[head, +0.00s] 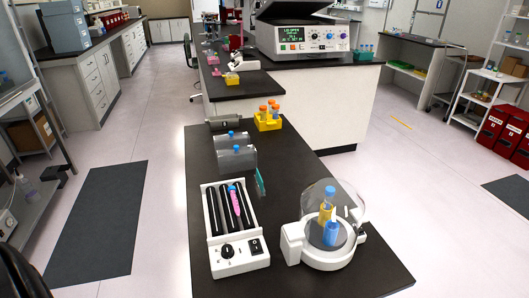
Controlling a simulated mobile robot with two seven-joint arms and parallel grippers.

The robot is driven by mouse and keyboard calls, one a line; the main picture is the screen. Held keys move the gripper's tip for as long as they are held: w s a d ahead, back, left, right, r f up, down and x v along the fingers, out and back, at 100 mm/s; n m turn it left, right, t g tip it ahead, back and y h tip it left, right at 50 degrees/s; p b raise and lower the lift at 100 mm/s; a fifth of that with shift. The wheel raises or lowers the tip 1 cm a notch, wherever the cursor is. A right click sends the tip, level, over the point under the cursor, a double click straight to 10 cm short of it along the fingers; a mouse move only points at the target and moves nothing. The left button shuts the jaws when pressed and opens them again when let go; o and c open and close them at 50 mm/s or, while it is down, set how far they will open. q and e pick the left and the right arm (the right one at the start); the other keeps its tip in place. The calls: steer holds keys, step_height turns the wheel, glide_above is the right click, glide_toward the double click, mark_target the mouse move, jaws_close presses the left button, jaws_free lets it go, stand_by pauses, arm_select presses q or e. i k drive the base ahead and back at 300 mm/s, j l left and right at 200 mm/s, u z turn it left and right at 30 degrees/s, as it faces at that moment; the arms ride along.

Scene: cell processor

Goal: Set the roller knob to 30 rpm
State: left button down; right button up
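The tube roller (206,222) is a white unit with dark rollers on the near part of the black bench. A pink tube with a blue cap (236,203) lies along its rollers. The knob's setting and the scale marks are too small to read. Neither of my grippers is in view.
A white round device with a clear dome (345,212), holding a yellow and a blue item, stands right of the roller. The bench's near right corner (385,278) is bare.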

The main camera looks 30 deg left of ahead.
mark_target(227, 250)
steer(key=u, duration=1.35)
